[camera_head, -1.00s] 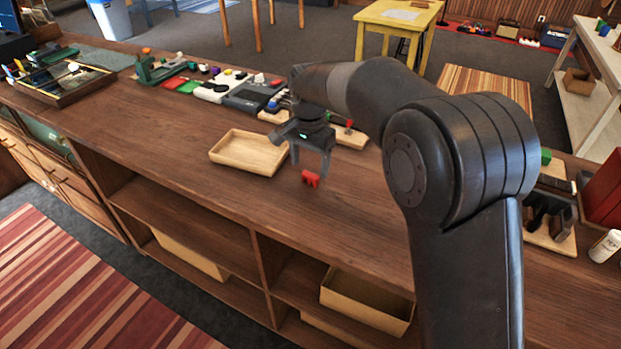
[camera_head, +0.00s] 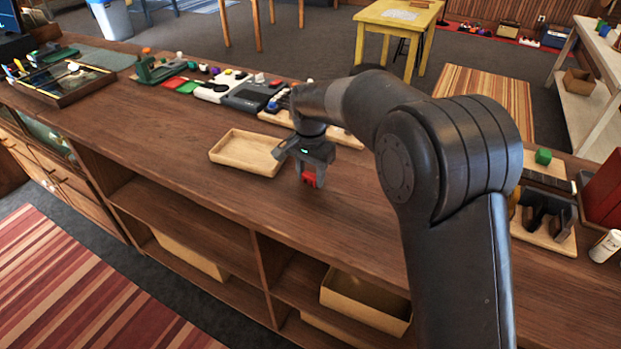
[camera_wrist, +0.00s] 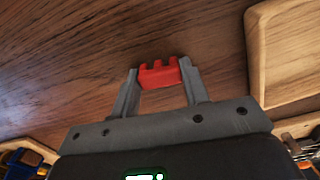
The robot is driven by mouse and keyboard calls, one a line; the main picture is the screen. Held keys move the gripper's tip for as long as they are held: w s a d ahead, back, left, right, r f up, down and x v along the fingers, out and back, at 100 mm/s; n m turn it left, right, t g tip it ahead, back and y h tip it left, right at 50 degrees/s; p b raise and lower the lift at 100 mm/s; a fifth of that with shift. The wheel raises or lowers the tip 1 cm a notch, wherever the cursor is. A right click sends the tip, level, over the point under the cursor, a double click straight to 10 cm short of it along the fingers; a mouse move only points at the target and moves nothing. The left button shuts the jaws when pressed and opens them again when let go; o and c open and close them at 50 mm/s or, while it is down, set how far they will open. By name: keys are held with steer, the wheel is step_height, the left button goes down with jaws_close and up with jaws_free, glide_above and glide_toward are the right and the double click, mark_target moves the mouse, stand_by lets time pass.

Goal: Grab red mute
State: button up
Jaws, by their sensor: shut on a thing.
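The red mute (camera_head: 309,179) is a small red piece with short prongs. It is between the fingers of my gripper (camera_head: 308,176), at or just above the wooden counter. In the wrist view the red mute (camera_wrist: 159,73) spans the gap between the two grey fingertips of my gripper (camera_wrist: 159,78), with its prongs pointing away from the palm. My gripper is shut on it. Whether the mute still touches the counter I cannot tell.
A shallow wooden tray (camera_head: 247,152) lies empty just left of my gripper; its rim also shows in the wrist view (camera_wrist: 262,60). Several devices and small parts line the counter's back edge. The counter (camera_head: 190,145) is clear in front and to the left.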

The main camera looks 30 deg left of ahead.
steer(key=shift+c, duration=1.1)
steer(key=shift+r, duration=0.1)
